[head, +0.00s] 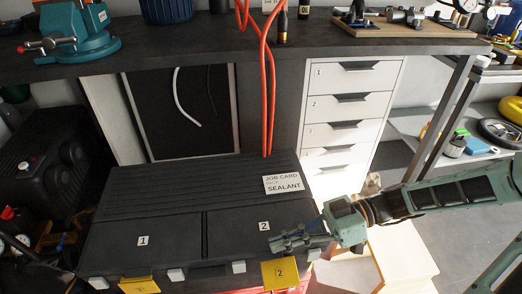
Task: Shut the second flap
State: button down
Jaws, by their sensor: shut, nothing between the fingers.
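A black case (190,187) with a ribbed back part has two numbered panels at its front. The panel marked 1 (170,240) is at left and the panel marked 2 (235,232) is at right; both look flat and level with each other. My gripper (275,243) reaches in from the right, shut and empty, over the front right part of panel 2. I cannot tell whether it touches the panel.
A white label reading JOB CARD, SEALANT (283,184) lies on the case's right. A white drawer unit (348,115) stands behind, and red hoses (267,90) hang behind the case. The dark workbench (200,47) with a teal vise (72,32) is above.

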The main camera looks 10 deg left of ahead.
aim_at(282, 256)
jog(key=shift+s+d+f, duration=0.1)
jog(key=shift+s+f, duration=0.05)
jog(key=shift+f, duration=0.65)
jog(key=shift+s+f, duration=0.15)
jog(key=shift+f, duration=0.65)
jog(key=shift+f, duration=0.1)
